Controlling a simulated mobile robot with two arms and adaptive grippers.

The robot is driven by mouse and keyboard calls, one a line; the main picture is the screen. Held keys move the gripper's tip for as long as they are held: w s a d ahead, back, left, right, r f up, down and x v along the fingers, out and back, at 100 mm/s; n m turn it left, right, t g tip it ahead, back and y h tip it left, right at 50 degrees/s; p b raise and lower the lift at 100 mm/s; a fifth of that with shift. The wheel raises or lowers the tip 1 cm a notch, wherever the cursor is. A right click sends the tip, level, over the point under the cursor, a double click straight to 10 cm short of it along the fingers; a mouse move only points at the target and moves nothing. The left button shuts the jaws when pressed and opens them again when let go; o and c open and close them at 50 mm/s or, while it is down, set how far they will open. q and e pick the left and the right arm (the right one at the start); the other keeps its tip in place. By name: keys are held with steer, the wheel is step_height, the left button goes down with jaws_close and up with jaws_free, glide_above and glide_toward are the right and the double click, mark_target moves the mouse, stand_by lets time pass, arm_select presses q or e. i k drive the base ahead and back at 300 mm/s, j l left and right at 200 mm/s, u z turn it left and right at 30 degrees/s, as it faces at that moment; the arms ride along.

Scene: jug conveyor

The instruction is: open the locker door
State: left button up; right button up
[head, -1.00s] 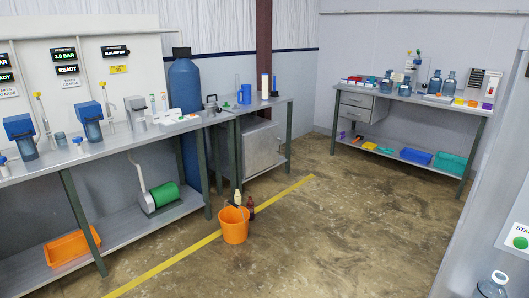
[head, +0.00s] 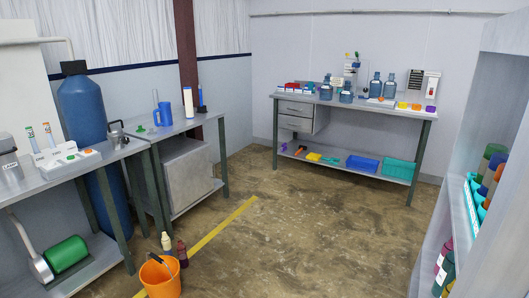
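No door marked as a locker can be made out. A closed grey metal cabinet (head: 188,178) stands under the small left bench; its handle is too small to see. A tall grey unit (head: 458,190) stands at the right edge, with bottles on its shelves inside; no door shows on it, and I cannot tell which of the two is the locker. Neither of my grippers is in the head view.
An orange bucket (head: 160,279) with bottles beside it stands on the floor by the yellow line (head: 222,225). A blue tank (head: 82,110) stands behind the left bench. A back bench (head: 352,105) holds jugs and trays. The middle floor is clear.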

mark_target(190, 177)
steer(key=i, duration=2.25)
